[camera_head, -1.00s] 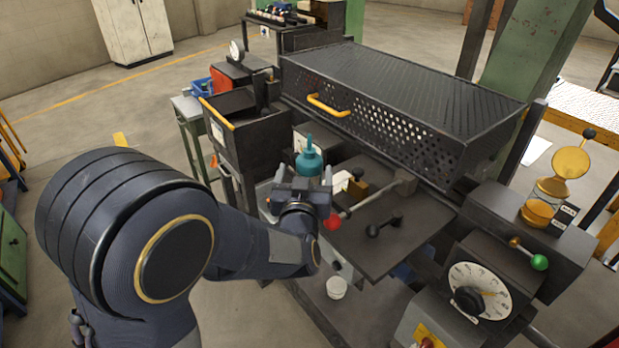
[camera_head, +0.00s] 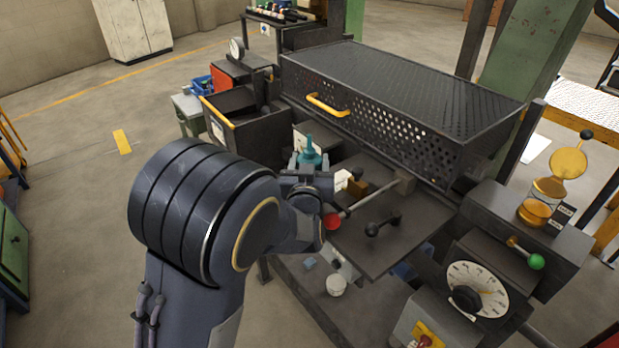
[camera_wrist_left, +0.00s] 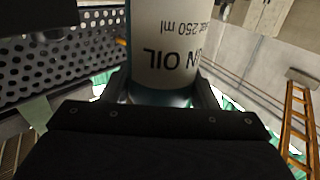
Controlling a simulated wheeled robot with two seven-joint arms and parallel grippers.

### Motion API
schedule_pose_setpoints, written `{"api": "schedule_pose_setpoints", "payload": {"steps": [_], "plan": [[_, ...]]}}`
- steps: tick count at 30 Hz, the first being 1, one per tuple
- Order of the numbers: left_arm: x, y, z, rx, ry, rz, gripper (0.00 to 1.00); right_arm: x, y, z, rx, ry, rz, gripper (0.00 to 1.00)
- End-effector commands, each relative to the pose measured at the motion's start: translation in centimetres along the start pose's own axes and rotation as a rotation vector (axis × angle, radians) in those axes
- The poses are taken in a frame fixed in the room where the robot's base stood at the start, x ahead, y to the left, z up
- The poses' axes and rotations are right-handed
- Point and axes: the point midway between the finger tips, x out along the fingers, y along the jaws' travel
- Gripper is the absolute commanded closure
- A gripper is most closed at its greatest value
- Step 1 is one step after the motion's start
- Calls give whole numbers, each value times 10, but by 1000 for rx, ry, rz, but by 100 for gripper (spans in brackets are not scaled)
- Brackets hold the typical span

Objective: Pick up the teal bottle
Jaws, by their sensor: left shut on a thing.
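The teal bottle (camera_head: 309,156) has a narrow spout and shows above my left gripper (camera_head: 307,165) in the head view. In the left wrist view the bottle (camera_wrist_left: 168,45) fills the top middle, with a pale label reading "OIL" and "250 ml" upside down. My left gripper (camera_wrist_left: 160,95) has a finger on each side of the bottle and is shut on it. The lower part of the bottle is hidden by the gripper. I cannot tell whether the bottle touches the surface below. My right gripper is not in view.
A perforated dark guard (camera_head: 400,110) with a yellow handle (camera_head: 327,105) stands just behind. A red-knobbed lever (camera_head: 333,221) is close to the right of my left gripper. A dark box (camera_head: 245,130) stands to the left. A white cup (camera_head: 336,286) sits on the lower shelf.

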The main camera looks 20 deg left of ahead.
Motion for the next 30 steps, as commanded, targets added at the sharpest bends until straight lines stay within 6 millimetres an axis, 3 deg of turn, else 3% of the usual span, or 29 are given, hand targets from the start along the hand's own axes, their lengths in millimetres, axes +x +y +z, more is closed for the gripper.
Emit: {"api": "schedule_pose_setpoints", "payload": {"steps": [11, 18, 27, 30], "plan": [[0, 0, -4, -2, 3, 0, 77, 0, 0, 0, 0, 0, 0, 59], [0, 0, -34, -8, 7, 1, 77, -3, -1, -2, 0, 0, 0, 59], [-48, 29, -100, -9, 3, 8, 77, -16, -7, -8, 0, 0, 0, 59], [-72, 43, -108, -5, 1, 9, 77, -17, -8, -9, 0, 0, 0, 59]]}}
